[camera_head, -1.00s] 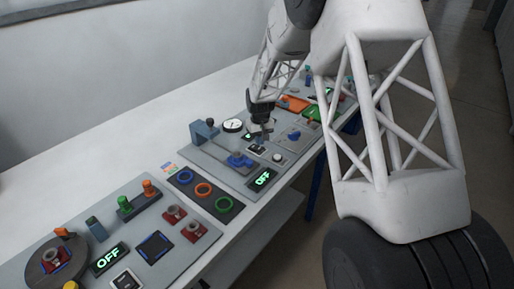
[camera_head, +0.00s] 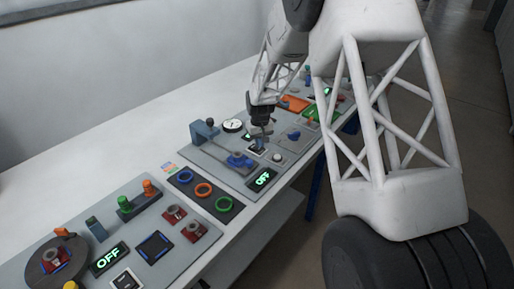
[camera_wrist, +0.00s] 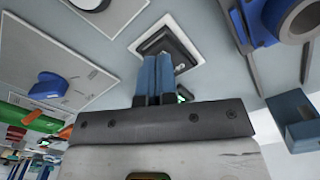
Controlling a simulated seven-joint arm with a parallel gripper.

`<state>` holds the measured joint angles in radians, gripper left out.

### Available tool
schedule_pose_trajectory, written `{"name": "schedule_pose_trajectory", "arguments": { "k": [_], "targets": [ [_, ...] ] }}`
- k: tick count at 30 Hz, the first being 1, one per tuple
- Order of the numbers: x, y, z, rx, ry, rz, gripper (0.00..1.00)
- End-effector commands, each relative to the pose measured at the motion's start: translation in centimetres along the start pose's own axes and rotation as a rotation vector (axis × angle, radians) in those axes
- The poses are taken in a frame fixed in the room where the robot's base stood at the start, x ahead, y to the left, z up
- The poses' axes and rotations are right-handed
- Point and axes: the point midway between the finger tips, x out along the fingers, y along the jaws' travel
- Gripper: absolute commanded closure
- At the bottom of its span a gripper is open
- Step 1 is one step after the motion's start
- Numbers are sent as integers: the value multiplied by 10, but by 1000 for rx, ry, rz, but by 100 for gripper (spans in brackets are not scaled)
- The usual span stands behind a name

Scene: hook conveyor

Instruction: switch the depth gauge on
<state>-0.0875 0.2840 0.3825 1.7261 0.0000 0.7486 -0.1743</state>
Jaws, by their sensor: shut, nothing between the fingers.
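The station under my gripper has a round white dial (camera_head: 233,125), a blue lever assembly (camera_head: 238,160) and a display reading OFF (camera_head: 262,179). I cannot tell which part is labelled as the depth gauge. My gripper (camera_head: 259,142) is shut and empty, pointing down just above a small black rocker switch in a white frame (camera_head: 254,150). In the wrist view, the blue fingertips (camera_wrist: 155,62) are together at the near edge of the switch (camera_wrist: 172,42), covering part of it. Whether they touch it is unclear. A second green display near the gripper is mostly hidden.
A white button (camera_head: 278,158) sits right of the switch. A tray with blue, orange and green rings (camera_head: 204,190) lies nearer. Another panel with an OFF display (camera_head: 108,258) is at the front left. Orange and green parts (camera_head: 293,104) stand beyond my gripper.

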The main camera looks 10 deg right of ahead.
Motion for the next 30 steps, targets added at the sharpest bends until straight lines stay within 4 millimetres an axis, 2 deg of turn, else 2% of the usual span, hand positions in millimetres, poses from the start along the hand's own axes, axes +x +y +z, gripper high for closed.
{"name": "schedule_pose_trajectory", "arguments": {
  "k": [30],
  "targets": [
    [11,0,0,0,-1,0,100]
  ]
}}
